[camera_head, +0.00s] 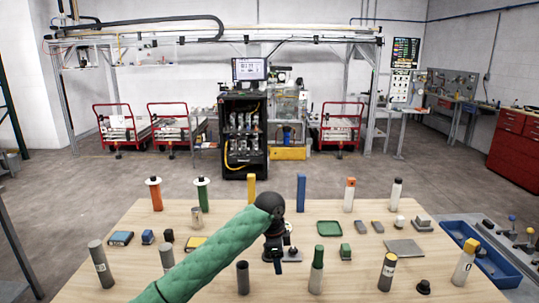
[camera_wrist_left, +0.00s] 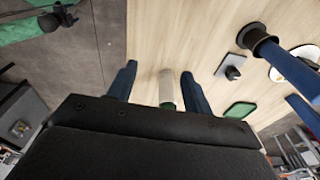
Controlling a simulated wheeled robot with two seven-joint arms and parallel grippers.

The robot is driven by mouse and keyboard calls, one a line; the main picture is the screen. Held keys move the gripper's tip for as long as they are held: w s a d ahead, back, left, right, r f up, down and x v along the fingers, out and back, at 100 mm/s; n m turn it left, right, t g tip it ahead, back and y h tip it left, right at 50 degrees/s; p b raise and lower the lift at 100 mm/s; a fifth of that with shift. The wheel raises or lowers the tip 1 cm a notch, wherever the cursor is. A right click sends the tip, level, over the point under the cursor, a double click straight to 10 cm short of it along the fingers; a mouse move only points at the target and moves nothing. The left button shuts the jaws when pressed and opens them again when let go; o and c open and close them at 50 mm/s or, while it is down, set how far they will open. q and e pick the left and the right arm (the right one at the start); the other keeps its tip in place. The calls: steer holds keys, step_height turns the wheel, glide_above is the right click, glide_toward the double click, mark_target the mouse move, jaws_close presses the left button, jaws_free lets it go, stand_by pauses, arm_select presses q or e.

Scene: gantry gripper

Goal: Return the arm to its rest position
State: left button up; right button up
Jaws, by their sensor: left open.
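My left arm in its green sleeve reaches in from the bottom left of the head view. Its dark gripper (camera_head: 278,255) is over the front middle of the wooden table (camera_head: 215,280), just left of a grey bottle with a green top (camera_head: 317,270). In the left wrist view the two blue fingers (camera_wrist_left: 160,88) are spread apart. A pale cylinder with a green end (camera_wrist_left: 166,88) shows between them; no grip on it is visible. A green-sleeved arm of mine, seemingly the right, with a dark gripper (camera_wrist_left: 60,18) shows at the top left of that view; its jaws are too small to read.
Several upright bottles and posts stand on the table, including a black cylinder (camera_head: 242,278) left of the gripper and a grey bottle (camera_head: 387,272) to the right. A green tray (camera_head: 329,228) lies behind. A blue bin (camera_head: 452,232) sits at the right edge.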

arm_select(q)
steer(key=s+a+f+n+t+h, duration=0.15)
steer(key=s+f+n, duration=0.25)
steer(key=s+f, duration=0.5)
steer(key=s+a+f+n+h, duration=0.1)
steer(key=s+a+f+n, duration=0.2)
steer(key=s+f, duration=0.6)
steer(key=s+a+f+n+t+y, duration=0.15)
steer(key=s+a+n, duration=0.35)
steer(key=s+a, duration=0.65)
steer(key=s+a+f+n+y, duration=0.15)
steer(key=s+a+n, duration=0.25)
steer(key=s+a, duration=0.7)
steer(key=s+d+f, duration=0.1)
steer(key=d+f, duration=0.1)
steer(key=f, duration=1.2)
steer(key=s+d+f, duration=0.1)
steer(key=d+f, duration=0.2)
steer(key=f, duration=1)
steer(key=s+f, duration=0.3)
steer(key=f, duration=0.7)
steer(key=s+f+g, duration=0.1)
steer(key=s+f, duration=0.3)
steer(key=f, duration=0.7)
steer(key=shift+s+y+b, duration=0.25)
steer(key=shift+y+b, duration=0.1)
arm_select(e)
steer(key=shift+w+a+r, duration=0.35)
steer(key=shift+a+r, duration=0.35)
steer(key=shift+r, duration=0.1)
